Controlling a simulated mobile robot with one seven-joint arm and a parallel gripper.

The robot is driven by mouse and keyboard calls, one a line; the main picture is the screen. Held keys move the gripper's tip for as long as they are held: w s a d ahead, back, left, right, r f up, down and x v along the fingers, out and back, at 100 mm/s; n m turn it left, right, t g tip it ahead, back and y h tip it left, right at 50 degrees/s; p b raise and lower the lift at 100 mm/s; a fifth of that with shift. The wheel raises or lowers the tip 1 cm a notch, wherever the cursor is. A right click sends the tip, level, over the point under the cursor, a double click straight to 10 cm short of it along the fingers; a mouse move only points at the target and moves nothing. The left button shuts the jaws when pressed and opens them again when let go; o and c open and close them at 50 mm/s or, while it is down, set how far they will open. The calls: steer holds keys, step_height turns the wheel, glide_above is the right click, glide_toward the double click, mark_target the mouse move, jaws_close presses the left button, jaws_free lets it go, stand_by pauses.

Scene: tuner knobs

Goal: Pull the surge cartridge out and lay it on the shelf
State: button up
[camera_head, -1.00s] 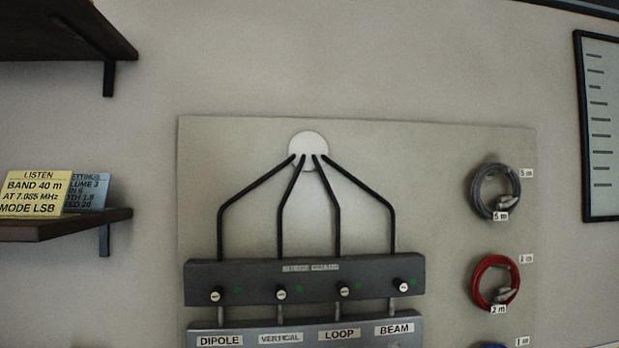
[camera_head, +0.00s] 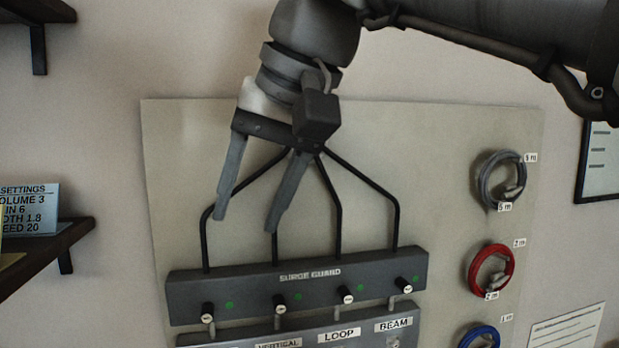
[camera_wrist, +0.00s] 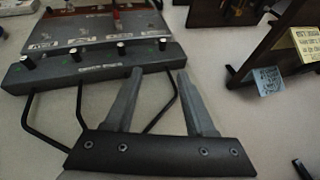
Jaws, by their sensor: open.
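The grey surge guard box (camera_head: 300,287) is on a wall panel. A row of several white-capped black cartridges runs along its front: the leftmost (camera_head: 208,311), one above VERTICAL (camera_head: 279,302), one above LOOP (camera_head: 346,294) and one above BEAM (camera_head: 403,285). All look seated. My gripper (camera_head: 247,222) is open and empty, pointing down before the black cables above the box. In the wrist view, my gripper's fingers (camera_wrist: 158,75) point toward the box (camera_wrist: 95,66), apart from the cartridges. The dark shelf (camera_head: 45,258) is at the left.
A blue-grey settings card (camera_head: 30,208) stands on the shelf; a yellow card (camera_wrist: 308,42) is beside it. Another shelf (camera_head: 35,12) is above. Several black cables (camera_head: 338,210) rise from the box. Grey (camera_head: 497,182), red (camera_head: 492,270) and blue (camera_head: 480,337) cable coils hang at right.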

steer(key=b, duration=0.1)
glide_toward(209, 309)
steer(key=x, duration=0.8)
jaws_close()
stand_by(0.4)
